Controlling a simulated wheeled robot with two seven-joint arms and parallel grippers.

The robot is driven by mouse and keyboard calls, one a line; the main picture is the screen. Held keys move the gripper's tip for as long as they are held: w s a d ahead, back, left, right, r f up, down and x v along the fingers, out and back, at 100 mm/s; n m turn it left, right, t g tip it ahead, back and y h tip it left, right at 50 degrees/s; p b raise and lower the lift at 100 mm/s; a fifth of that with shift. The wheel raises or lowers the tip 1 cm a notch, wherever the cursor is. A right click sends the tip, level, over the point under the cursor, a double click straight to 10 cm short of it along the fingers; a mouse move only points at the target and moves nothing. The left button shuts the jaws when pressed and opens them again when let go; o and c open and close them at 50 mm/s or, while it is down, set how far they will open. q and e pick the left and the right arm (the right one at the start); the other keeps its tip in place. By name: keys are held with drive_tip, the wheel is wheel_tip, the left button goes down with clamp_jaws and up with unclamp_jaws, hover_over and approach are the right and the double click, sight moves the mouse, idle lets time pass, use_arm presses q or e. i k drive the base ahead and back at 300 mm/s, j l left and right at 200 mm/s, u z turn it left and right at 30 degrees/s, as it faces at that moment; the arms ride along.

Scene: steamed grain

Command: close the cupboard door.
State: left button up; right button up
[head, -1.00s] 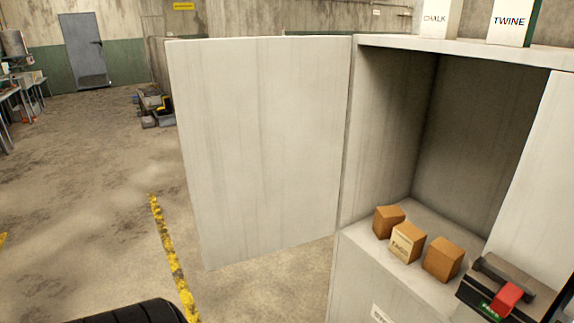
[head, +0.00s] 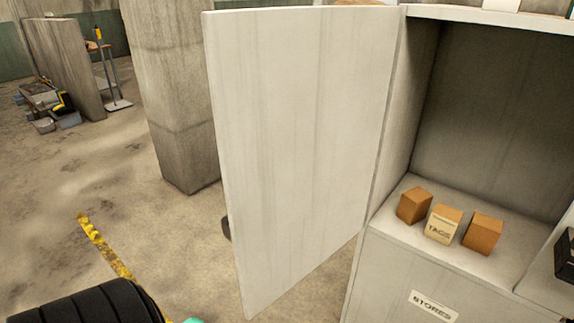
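The cupboard door (head: 300,150) is a pale, streaked panel. It stands wide open, swung out to the left from its hinge edge beside the cupboard opening. The cupboard (head: 500,110) is open at the right, with its inside showing. Several small boxes sit on its floor: a brown box (head: 412,206), a cream box marked TAGS (head: 442,228) and another brown box (head: 483,234). Neither gripper shows; a black ribbed part of mine is at the lower left, apart from the door in the picture.
A STORES label (head: 435,306) is on the cupboard front below the opening. A concrete pillar (head: 172,100) stands behind the door to the left. A yellow floor line (head: 104,247) crosses bare floor at the left. A dark item (head: 565,255) is cut off at the right edge.

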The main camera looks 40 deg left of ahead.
sight(299, 94)
drive_tip(key=j+z, duration=0.15)
drive_tip(key=j, duration=0.4)
drive_tip(key=k+j+z, duration=0.15)
drive_tip(key=j, duration=0.35)
drive_tip(key=j+z, duration=0.15)
drive_tip(key=j, duration=0.35)
drive_tip(key=k+j+z, duration=0.15)
drive_tip(key=j, duration=0.35)
drive_tip(key=i+j+z, duration=0.1)
drive_tip(key=j, duration=0.25)
drive_tip(key=i+j+z, duration=0.1)
drive_tip(key=i+j, duration=0.15)
drive_tip(key=i+j+z, duration=0.1)
drive_tip(key=j, duration=0.35)
drive_tip(key=k+j, duration=0.1)
drive_tip(key=k, duration=0.3)
drive_tip(key=k+j+z, duration=0.15)
drive_tip(key=k, duration=0.2)
